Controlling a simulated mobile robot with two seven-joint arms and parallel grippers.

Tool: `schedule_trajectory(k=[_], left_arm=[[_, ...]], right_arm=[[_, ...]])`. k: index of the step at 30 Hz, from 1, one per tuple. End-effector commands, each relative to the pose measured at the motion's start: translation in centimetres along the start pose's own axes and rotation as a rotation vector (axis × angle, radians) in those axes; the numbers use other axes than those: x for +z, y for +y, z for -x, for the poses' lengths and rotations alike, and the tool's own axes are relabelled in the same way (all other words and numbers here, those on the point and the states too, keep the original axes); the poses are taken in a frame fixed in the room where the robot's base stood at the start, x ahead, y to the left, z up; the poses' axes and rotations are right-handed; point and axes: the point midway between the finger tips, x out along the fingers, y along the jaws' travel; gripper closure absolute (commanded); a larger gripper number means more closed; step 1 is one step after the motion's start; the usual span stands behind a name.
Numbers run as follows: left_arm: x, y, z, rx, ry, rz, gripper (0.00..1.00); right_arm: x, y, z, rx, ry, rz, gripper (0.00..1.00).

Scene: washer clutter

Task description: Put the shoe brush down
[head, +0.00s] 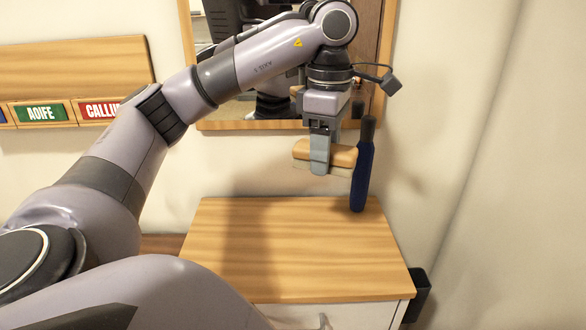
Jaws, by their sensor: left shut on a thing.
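The shoe brush (342,156) has a light wooden back and pale bristles facing down. My left gripper (320,168) is shut on the brush around its middle and holds it level above the far part of the wooden cabinet top (290,262). The gripper finger hides part of the brush. The right end of the brush is close to a dark blue bottle (362,172); I cannot tell whether they touch. My right gripper is not in view.
The blue bottle stands upright at the cabinet top's back right. The rest of the top is clear. A wood-framed mirror (262,124) hangs behind. A rack with name labels (41,113) is on the wall at left. A dark object (417,293) is by the cabinet's right side.

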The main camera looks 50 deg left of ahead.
Motion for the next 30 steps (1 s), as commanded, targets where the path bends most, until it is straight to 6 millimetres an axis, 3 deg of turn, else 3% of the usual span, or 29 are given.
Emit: schedule_trajectory(k=[5,22,30], left_arm=[[0.0,0.0,-0.8,-0.002,0.001,-0.002,0.76],[0.1,-0.1,-12.0,-0.004,0.001,-0.004,0.76],[0.0,0.0,-15.5,0.0,0.001,-0.002,0.76]], right_arm=[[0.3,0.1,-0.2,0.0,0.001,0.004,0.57],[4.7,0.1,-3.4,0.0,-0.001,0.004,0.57],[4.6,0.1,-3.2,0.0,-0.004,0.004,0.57]])
